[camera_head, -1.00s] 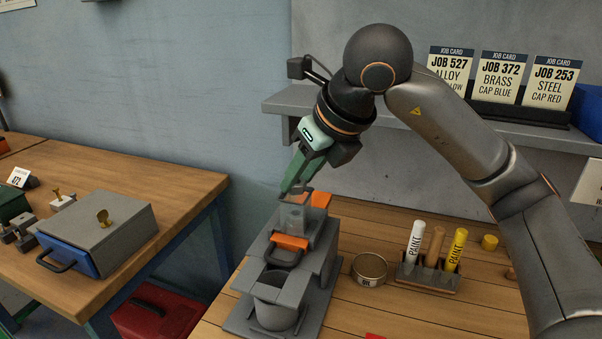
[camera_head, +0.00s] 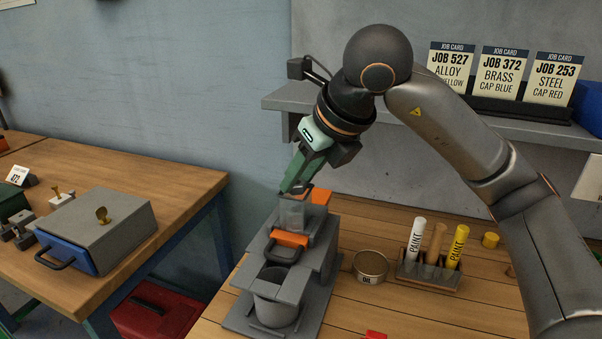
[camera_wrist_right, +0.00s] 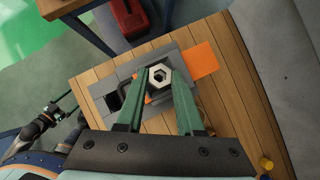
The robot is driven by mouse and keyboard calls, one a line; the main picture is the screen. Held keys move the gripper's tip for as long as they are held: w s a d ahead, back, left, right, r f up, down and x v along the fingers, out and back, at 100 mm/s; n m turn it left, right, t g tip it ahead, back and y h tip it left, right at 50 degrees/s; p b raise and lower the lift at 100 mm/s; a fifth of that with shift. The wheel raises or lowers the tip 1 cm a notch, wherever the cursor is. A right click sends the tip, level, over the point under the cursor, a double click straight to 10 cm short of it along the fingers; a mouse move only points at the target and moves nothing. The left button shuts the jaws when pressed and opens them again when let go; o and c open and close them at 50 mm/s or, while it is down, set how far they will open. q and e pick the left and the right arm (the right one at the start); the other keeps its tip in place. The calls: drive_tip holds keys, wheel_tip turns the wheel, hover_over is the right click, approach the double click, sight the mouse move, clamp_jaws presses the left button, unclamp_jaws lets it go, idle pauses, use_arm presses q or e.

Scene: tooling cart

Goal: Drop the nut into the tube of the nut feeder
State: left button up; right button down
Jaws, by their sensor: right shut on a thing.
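The nut feeder (camera_head: 318,262) is a grey stepped stand on the wooden bench, with an orange slider (camera_head: 290,239) and a grey cup (camera_head: 276,313) at its front. My right gripper (camera_head: 290,188) points down at the tube's top. In the right wrist view, its green fingers (camera_wrist_right: 160,78) are shut on a pale hex nut (camera_wrist_right: 151,75), seen over the feeder. The fingers hide the nut in the head view. I cannot tell whether it is inside the tube's mouth.
A round tin (camera_head: 370,265) and a rack of paint markers (camera_head: 428,275) stand right of the feeder. A shelf (camera_head: 420,118) with job cards is behind my right arm. A second bench (camera_head: 165,190) with a grey box (camera_head: 98,233) is at left.

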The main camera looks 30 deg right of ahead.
drive_tip(key=shift+f, duration=0.15)
idle(0.8)
drive_tip(key=c, duration=1)
unclamp_jaws()
drive_tip(key=shift+o, duration=0.5)
drive_tip(key=shift+o, duration=0.8)
